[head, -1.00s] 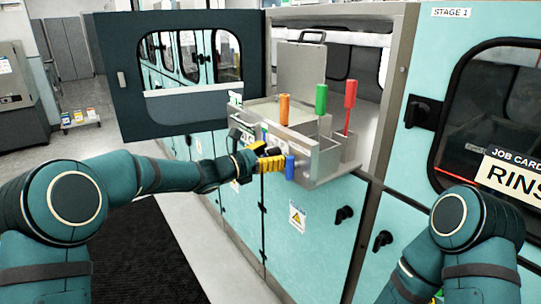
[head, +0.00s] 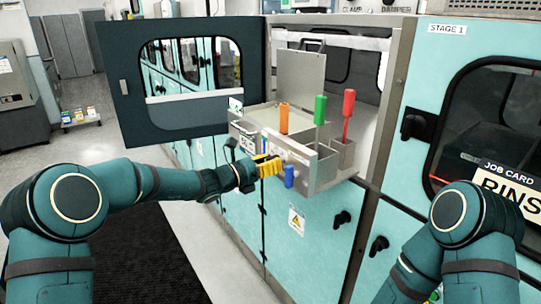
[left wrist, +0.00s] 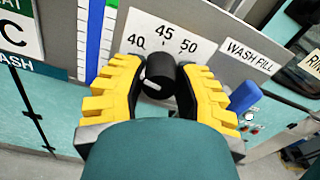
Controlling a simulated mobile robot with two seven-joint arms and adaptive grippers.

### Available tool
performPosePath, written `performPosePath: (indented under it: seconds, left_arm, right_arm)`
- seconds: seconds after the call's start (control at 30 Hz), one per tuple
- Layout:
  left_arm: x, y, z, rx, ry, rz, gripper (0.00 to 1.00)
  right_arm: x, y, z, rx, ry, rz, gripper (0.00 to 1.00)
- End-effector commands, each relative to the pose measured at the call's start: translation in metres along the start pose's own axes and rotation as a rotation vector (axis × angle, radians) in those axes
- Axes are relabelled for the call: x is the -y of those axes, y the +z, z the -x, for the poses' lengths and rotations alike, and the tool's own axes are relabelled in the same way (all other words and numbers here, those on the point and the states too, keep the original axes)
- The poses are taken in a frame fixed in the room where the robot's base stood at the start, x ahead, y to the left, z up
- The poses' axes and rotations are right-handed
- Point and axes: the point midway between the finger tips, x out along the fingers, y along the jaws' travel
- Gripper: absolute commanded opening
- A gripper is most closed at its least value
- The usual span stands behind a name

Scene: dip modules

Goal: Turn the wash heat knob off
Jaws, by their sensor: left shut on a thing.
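A round black knob (left wrist: 158,72) with a white mark sits in front of a white dial plate (left wrist: 168,36) reading 40, 45 and 50 in the left wrist view. The white mark shows on its lower left. My left gripper (head: 270,166), with yellow ribbed fingers, is at the front of the grey tank unit (head: 322,172) and shut on the knob. In the left wrist view the fingers (left wrist: 160,85) press it from both sides. No wash heat label is readable. My right arm shows at the right, but its gripper is out of view.
A blue handle (left wrist: 244,97) is close right of the gripper, below a WASH FILL label (left wrist: 249,55). Orange (head: 284,117), green (head: 320,109) and red (head: 348,103) handles rise from the unit. An open dark door (head: 190,115) stands behind my left arm.

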Motion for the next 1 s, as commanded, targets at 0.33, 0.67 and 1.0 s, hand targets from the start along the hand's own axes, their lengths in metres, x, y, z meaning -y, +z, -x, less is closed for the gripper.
performPosePath:
  seconds: [0.33,0.67,1.0]
  left_arm:
    - [0.001,0.005,0.001,-0.002,0.001,0.334,0.0]
    - [0.001,0.003,0.0,-0.001,0.001,0.594,0.0]
    - [0.0,0.001,0.0,-0.001,0.001,0.735,0.0]
  right_arm:
    - [0.018,-0.021,0.049,-0.047,0.005,-0.013,0.47]
    - [0.031,-0.029,0.088,-0.061,0.0,-0.017,0.47]
    - [0.038,-0.03,0.108,-0.06,-0.004,-0.017,0.47]
